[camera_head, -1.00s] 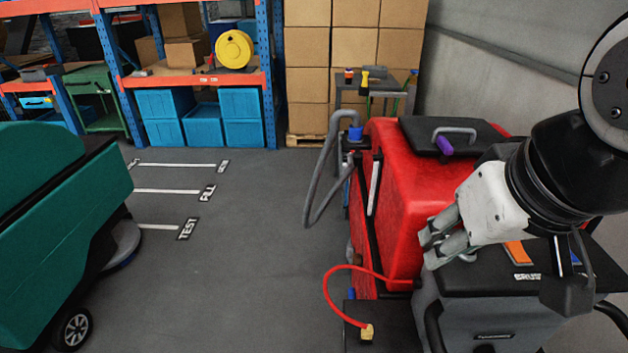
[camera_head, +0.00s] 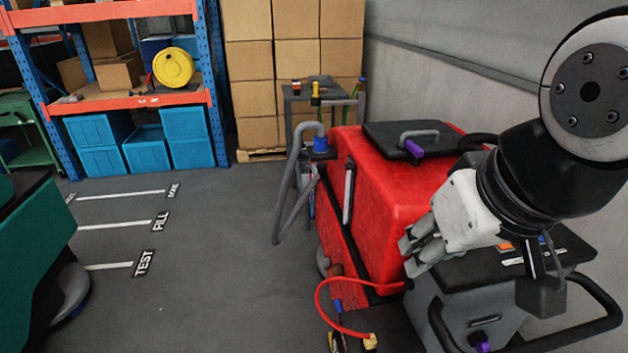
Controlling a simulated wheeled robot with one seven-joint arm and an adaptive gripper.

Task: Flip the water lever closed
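A red scrubber tank (camera_head: 388,205) stands right of centre, with a grey and black rear body (camera_head: 470,300) near me. I cannot make out for certain which part is the water lever. A small blue part (camera_head: 337,306) shows low on the machine's left side, near a yellow fitting (camera_head: 370,342) on a red hose (camera_head: 319,300). A purple part (camera_head: 414,149) sits on the tank's black lid, and another purple part (camera_head: 483,346) is low on the rear body. My gripper (camera_head: 409,257) hangs in front of the tank's near right side. Its finger gap is unclear.
A grey hose (camera_head: 286,195) loops at the tank's far left. A green machine (camera_head: 35,250) stands at the left edge. Open floor (camera_head: 210,270) lies between the machines. Shelving with blue bins (camera_head: 187,138), a box stack and a grey wall (camera_head: 470,80) bound the space.

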